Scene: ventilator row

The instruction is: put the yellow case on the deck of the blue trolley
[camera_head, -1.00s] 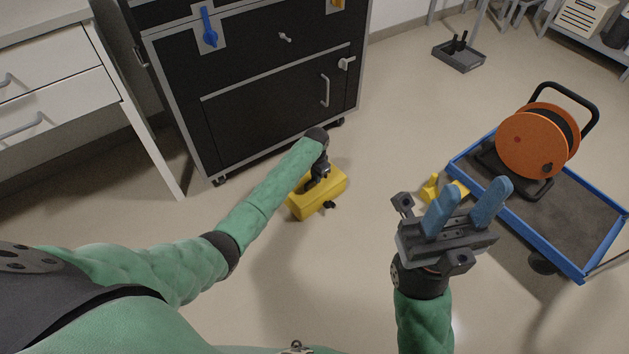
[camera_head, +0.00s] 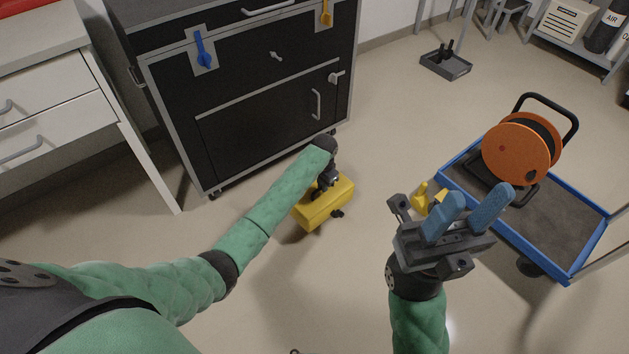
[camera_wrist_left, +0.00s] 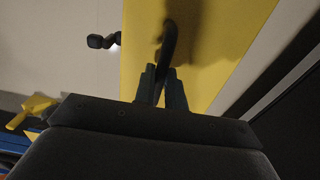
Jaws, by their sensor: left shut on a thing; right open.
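The yellow case (camera_head: 322,206) is in the middle of the head view, in front of the black cabinet. My left gripper (camera_head: 325,188) is above it and shut on its dark handle; the handle (camera_wrist_left: 168,50) shows between the fingers in the left wrist view, with the yellow case (camera_wrist_left: 215,35) behind. Whether the case touches the floor is hard to tell. The blue trolley (camera_head: 572,272) stands at the right with a dark grey deck (camera_head: 555,222). My right gripper (camera_head: 468,215) is open and empty, in front of the trolley's left corner.
An orange cable reel (camera_head: 515,152) with a black frame stands on the far part of the deck; the near part is bare. A small yellow object (camera_head: 424,196) is beside the trolley's left edge. The black cabinet (camera_head: 265,110) and white drawers (camera_head: 50,110) stand at the left. A grey tray (camera_head: 446,66) lies behind.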

